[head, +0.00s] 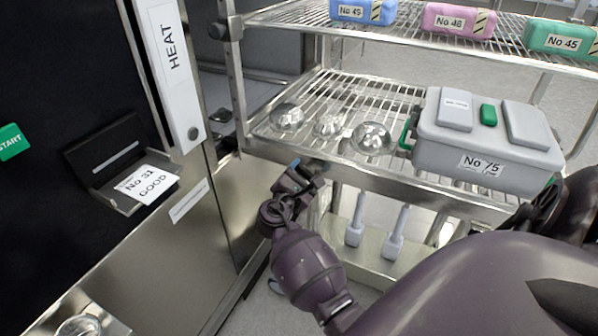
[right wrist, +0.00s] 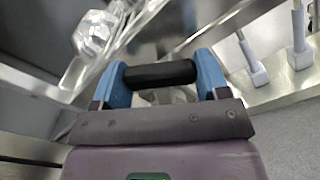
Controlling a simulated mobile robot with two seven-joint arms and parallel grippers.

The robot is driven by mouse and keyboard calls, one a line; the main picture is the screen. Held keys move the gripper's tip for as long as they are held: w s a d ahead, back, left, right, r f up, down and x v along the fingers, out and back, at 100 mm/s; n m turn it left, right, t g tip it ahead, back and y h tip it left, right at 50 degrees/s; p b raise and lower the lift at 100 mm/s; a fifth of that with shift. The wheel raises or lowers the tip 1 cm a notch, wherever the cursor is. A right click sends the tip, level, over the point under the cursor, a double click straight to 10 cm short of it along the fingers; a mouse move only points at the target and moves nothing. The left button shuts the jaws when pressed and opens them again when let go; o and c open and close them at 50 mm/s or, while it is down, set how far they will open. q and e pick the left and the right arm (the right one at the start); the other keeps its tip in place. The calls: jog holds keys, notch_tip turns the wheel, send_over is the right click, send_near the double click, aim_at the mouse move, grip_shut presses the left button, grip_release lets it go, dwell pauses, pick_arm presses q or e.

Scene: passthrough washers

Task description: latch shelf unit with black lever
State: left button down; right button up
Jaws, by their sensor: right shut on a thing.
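The shelf unit (head: 375,178) is a metal rack with wire shelves, standing right of the dark washer front. My right gripper (head: 304,172) is at the front left corner of its middle shelf, just below the shelf's front edge. In the right wrist view, my right gripper (right wrist: 163,78) has its two blue fingers closed on the ends of a black lever (right wrist: 160,73), a short dark cylinder lying crosswise. In the head view the gripper hides the lever. I cannot tell whether the latch is engaged. My left gripper is not in view.
A grey case No 75 (head: 480,163) and several glass pieces (head: 372,137) sit on the middle shelf. Pink (head: 458,20) and other coloured boxes are above. White bottle-like items (head: 394,235) stand below. A tag No 31 GOOD (head: 147,184) is on the washer.

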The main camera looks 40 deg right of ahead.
jog(key=shift+s+f+m, duration=0.15)
jog(key=shift+m, duration=0.15)
jog(key=o, duration=1.3)
jog(key=v, duration=1)
jog(key=shift+s+a, duration=0.15)
jog(key=shift+a, duration=0.15)
